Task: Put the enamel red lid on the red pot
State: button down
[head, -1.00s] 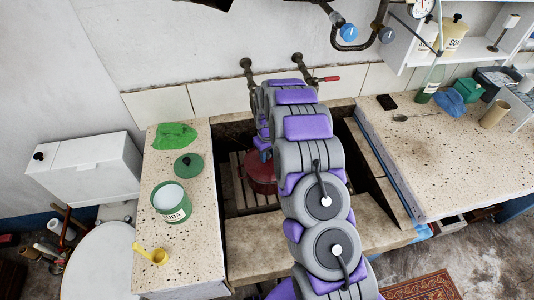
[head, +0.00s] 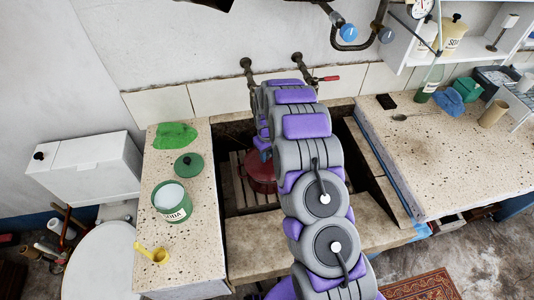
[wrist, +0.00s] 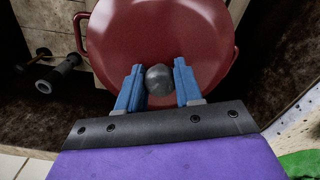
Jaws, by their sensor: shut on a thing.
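The red lid (wrist: 160,30) fills the upper middle of the wrist view, its dark round knob (wrist: 159,80) between the two blue fingers of my gripper (wrist: 159,70). My gripper is shut on that knob. The red pot (wrist: 79,32) shows as loop handles at both sides of the lid, so the lid lies over the pot. I cannot tell whether it rests on the rim or is just above it. In the head view the red pot and lid (head: 260,178) are in the stone trough, partly hidden by my arm.
The trough (head: 270,232) has stone rims and a slatted rack. On the left counter (head: 195,255) are a green cloth (head: 175,135), a green lid (head: 188,164), a soda tin (head: 172,202) and a yellow scoop (head: 153,254).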

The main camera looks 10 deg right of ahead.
jog(key=shift+f, duration=0.2)
jog(key=shift+d+f, duration=0.1)
jog(key=shift+f, duration=0.2)
jog(key=shift+f+p, duration=0.1)
jog(key=shift+p, duration=0.45)
dwell(1.3)
jog(key=shift+c, duration=0.9)
grip_release()
jog(key=shift+r+p, duration=1.15)
jog(key=shift+r, duration=2.35)
